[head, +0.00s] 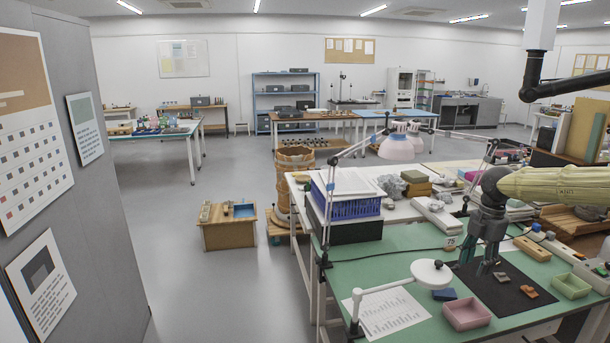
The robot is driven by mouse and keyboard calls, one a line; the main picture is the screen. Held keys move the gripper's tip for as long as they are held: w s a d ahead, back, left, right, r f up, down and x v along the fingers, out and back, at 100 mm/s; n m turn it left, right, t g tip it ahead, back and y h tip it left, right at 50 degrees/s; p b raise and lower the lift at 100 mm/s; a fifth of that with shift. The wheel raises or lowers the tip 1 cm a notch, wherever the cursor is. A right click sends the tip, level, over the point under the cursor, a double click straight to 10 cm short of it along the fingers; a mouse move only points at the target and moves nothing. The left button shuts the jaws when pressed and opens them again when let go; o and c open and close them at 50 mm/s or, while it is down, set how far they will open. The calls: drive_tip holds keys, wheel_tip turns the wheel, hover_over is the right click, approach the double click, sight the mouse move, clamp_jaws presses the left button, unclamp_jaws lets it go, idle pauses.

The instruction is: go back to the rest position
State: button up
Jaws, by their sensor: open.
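My gripper (486,266) hangs from the arm at the right, above the dark mat (513,294) on the green table (405,244). It points down and is open, with nothing seen between its fingers. Small orange-brown sherds lie on the mat: one (501,277) just right of the fingertips and another (529,292) nearer the front right. Whether the fingertips touch the mat cannot be told at this size.
A pink tray (466,314), a dark blue block (444,294) and a green tray (571,286) flank the mat.

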drive_tip(key=s+a+f+n+h, duration=0.1)
drive_tip(key=f+n+h, duration=0.1)
drive_tip(key=f+n, duration=0.35)
drive_tip(key=s+a+f+n+t+h, duration=0.1)
drive_tip(key=s+a+f+n+h, duration=0.15)
drive_tip(key=f, duration=0.55)
drive_tip(key=a+f+n+h, duration=0.1)
drive_tip(key=f+n+h, duration=0.1)
drive_tip(key=f+n, duration=0.35)
drive_tip(key=s+a+f+n+t, duration=0.2)
drive_tip(key=s+a+f+n, duration=0.25)
drive_tip(key=f+n, duration=0.25)
drive_tip(key=s+a+f+n+t, duration=0.1)
drive_tip(key=s+a+f+n, duration=0.2)
drive_tip(key=s+f+n, duration=0.35)
drive_tip(key=s+a+f+n+g+y, duration=0.1)
drive_tip(key=s+a+f+n+y, duration=0.1)
drive_tip(key=s+n, duration=0.5)
drive_tip(key=s+a+f+n+g+y, duration=0.1)
drive_tip(key=s+a+f+n, duration=0.3)
drive_tip(key=s+n, duration=0.4)
drive_tip(key=s+a+f+n+g+y, duration=0.1)
drive_tip(key=s+a+n, duration=0.4)
drive_tip(key=s, duration=1.2)
drive_tip(key=shift+s+a+f+n+g+y, duration=0.25)
drive_tip(key=shift+a+f+n+g+y, duration=0.1)
drive_tip(key=shift+f+n+y, duration=0.7)
drive_tip(key=shift+r, duration=0.15)
